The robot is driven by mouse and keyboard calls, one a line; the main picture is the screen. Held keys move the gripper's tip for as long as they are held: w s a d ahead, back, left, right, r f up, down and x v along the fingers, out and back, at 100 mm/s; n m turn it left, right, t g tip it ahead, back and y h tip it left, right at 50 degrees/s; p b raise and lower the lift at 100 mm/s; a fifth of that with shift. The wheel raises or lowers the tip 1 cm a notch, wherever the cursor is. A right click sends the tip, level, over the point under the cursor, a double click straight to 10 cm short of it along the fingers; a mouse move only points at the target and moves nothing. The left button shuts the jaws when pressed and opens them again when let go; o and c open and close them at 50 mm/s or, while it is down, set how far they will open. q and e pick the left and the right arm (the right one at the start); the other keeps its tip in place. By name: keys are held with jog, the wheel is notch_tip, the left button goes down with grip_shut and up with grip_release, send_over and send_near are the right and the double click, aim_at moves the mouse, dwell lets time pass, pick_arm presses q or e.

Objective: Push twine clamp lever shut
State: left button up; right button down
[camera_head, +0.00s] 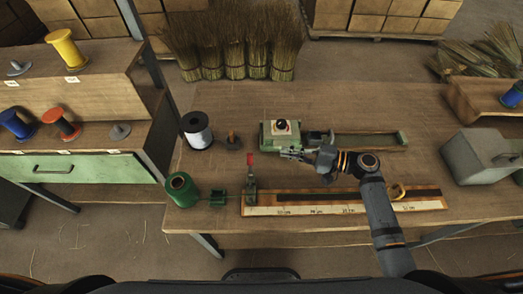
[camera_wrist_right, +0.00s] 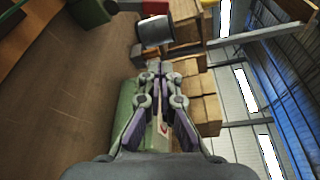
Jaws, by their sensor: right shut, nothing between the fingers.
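The twine clamp (camera_head: 251,192) is a small green fixture at the left end of the measuring board. Its lever, with a red tip (camera_head: 250,160), stands up from the clamp. Green twine runs from the green spool (camera_head: 181,188) through a small green guide (camera_head: 219,198) toward the clamp. My right gripper (camera_head: 287,153) is to the right of the lever, apart from it, in front of the green button box. Its fingers are shut and empty, and they also show in the wrist view (camera_wrist_right: 160,75). My left gripper is not in view.
The green button box (camera_head: 268,136) with a dark button stands behind my right gripper. A white spool (camera_head: 197,132) and a small peg (camera_head: 232,140) stand to the left. The measuring board (camera_head: 345,208) lies at the front. A grey box (camera_head: 478,156) is at right.

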aim_at(250, 159)
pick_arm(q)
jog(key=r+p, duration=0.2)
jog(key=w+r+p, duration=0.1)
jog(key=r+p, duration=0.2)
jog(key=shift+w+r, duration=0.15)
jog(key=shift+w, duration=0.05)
pick_arm(e)
jog(key=a, duration=0.9)
jog(key=shift+s+a, duration=0.2)
